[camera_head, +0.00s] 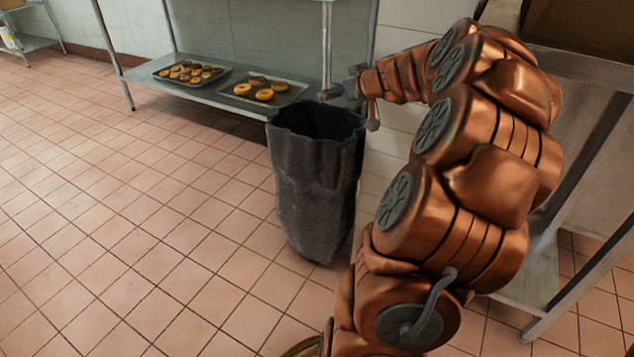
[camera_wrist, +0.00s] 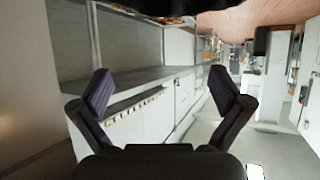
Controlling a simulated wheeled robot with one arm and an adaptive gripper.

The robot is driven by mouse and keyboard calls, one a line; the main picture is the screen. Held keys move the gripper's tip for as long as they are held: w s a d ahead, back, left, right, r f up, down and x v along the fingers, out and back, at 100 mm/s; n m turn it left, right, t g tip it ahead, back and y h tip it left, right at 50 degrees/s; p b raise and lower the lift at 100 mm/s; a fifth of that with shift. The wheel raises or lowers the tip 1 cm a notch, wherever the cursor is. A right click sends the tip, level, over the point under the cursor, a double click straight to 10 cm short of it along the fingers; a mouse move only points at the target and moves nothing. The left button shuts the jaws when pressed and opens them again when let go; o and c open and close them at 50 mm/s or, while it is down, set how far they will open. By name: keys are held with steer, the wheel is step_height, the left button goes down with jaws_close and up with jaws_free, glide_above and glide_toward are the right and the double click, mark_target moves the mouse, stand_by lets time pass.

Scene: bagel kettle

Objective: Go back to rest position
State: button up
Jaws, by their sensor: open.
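My gripper (camera_head: 350,92) is at the end of my copper-coloured arm, raised above the right side of the dark bin. In the wrist view, my gripper (camera_wrist: 161,92) shows two dark fingers spread wide apart with nothing between them. In the head view the fingers are small and partly merge with the shelf post behind them. My arm bends up from the lower right and reaches left at the top.
A dark grey bin (camera_head: 305,190) stands below my gripper. A metal shelf (camera_head: 205,95) behind it carries a left tray (camera_head: 163,75) and a right tray (camera_head: 285,99) of bagels. A metal rack (camera_head: 530,270) stands right of my arm. The tiled floor at left is clear.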

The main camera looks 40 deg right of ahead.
steer(key=w+a+r+n+g+y+p, duration=0.15)
steer(key=a+r+p, duration=0.3)
steer(key=a, duration=0.55)
steer(key=w+a+r+n+g+y+p, duration=0.1)
steer(key=a+r+y+p, duration=0.25)
steer(key=a+p, duration=0.45)
steer(key=s+a+r+g+y+p, duration=0.1)
steer(key=s+a+r+g+p, duration=0.2)
steer(key=a, duration=0.6)
steer(key=s+a+r+g+y+p, duration=0.1)
steer(key=s+a+r+p, duration=0.35)
steer(key=a, duration=0.45)
steer(key=s+a+r+g+h+p, duration=0.2)
steer(key=s+r+p, duration=0.4)
steer(key=s+p, duration=0.4)
steer(key=s+a+r+g+h+p, duration=0.2)
steer(key=s+a+r+g+p, duration=0.3)
steer(key=s+p, duration=0.6)
steer(key=s+r, duration=0.1)
steer(key=s, duration=0.3)
steer(key=shift+r, duration=0.35)
steer(key=shift+s+d+h, duration=0.15)
steer(key=shift+s+h, duration=0.15)
steer(key=shift+s, duration=0.1)
steer(key=shift+c, duration=0.2)
